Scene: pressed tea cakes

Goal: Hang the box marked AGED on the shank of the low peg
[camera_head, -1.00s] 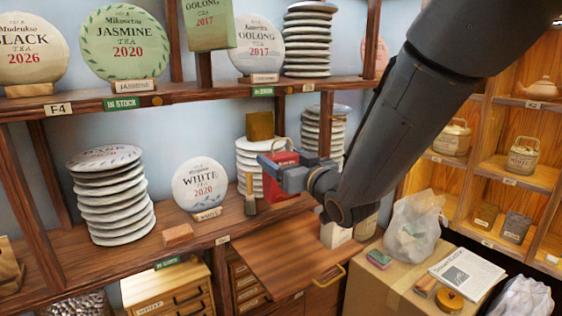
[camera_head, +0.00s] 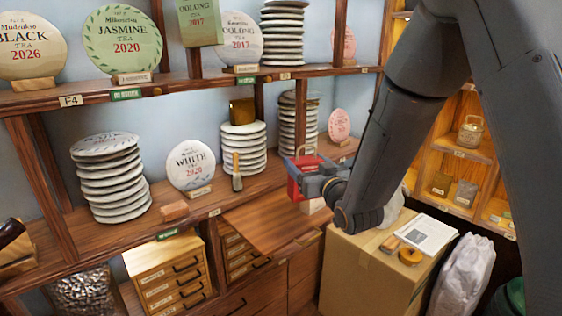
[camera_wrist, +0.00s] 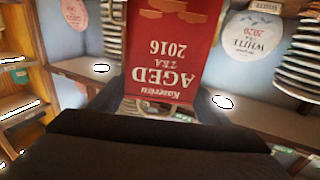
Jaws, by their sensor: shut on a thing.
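The red box marked AGED (camera_wrist: 172,50) is in my gripper (camera_wrist: 158,105). Its lettering is upside down in the wrist view, and a pale loop shows at the gripper end. In the head view the red box (camera_head: 297,187) is partly hidden behind my gripper (camera_head: 312,182), which is shut on it. It is held in the air in front of the shelving, clear of the shelf posts. A small round brown knob (camera_head: 158,91) on the upper shelf's edge may be a peg. I cannot tell which peg is the low one.
Stacked discs (camera_head: 110,180), a WHITE disc (camera_head: 191,165) and a brush (camera_head: 237,172) are on or near the lower shelf (camera_head: 70,215). A pull-out board (camera_head: 270,225) and a carton (camera_head: 360,270) lie below my gripper.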

